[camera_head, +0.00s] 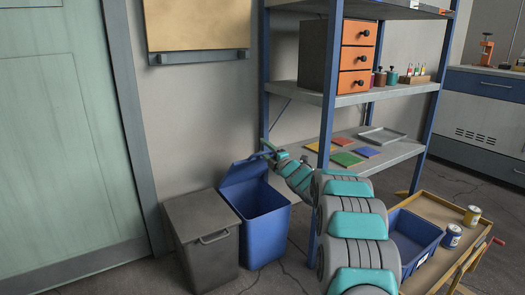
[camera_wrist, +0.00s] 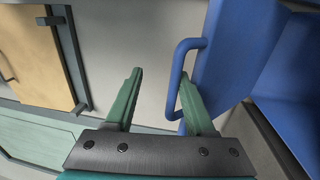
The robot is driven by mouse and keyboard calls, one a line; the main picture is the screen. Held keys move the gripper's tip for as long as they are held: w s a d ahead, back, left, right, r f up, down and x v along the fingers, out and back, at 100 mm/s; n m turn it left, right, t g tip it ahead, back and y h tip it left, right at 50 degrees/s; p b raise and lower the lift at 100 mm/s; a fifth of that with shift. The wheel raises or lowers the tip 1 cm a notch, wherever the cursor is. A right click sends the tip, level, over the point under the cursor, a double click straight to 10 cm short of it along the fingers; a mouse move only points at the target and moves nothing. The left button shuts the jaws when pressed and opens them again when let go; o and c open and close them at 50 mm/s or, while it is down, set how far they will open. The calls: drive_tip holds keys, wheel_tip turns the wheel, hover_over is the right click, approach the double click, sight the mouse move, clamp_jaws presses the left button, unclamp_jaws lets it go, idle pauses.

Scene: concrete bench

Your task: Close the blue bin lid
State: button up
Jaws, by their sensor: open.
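The blue bin (camera_head: 262,232) stands on the floor with its mouth uncovered. Its blue lid (camera_head: 243,172) is raised, leaning up at the back toward the wall. In the wrist view the lid (camera_wrist: 236,50) fills the upper right, with a blue loop handle (camera_wrist: 178,82) on its left side. My gripper (camera_head: 268,149) is at the lid's upper right edge. In the wrist view my gripper (camera_wrist: 161,76) is open, its two green fingers apart. The handle's bar appears between the fingers, close to the right one, whose tip overlaps the loop. I cannot tell whether they touch.
A grey bin (camera_head: 203,236) with a shut lid stands left of the blue one. A blue-posted shelf (camera_head: 390,93) rises close behind my arm on the right. A wooden cart (camera_head: 440,262) with a blue crate (camera_head: 415,240) and cans is at the right.

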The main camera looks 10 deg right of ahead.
drive_tip(key=shift+f+b+v, duration=0.2)
drive_tip(key=shift+f+v, duration=0.05)
drive_tip(key=shift+v, duration=1.15)
drive_tip(key=shift+f+b+v, duration=0.15)
drive_tip(key=shift+f+v, duration=0.05)
drive_tip(key=shift+v, duration=1.25)
drive_tip(key=shift+w, duration=0.15)
drive_tip(key=shift+c, duration=0.2)
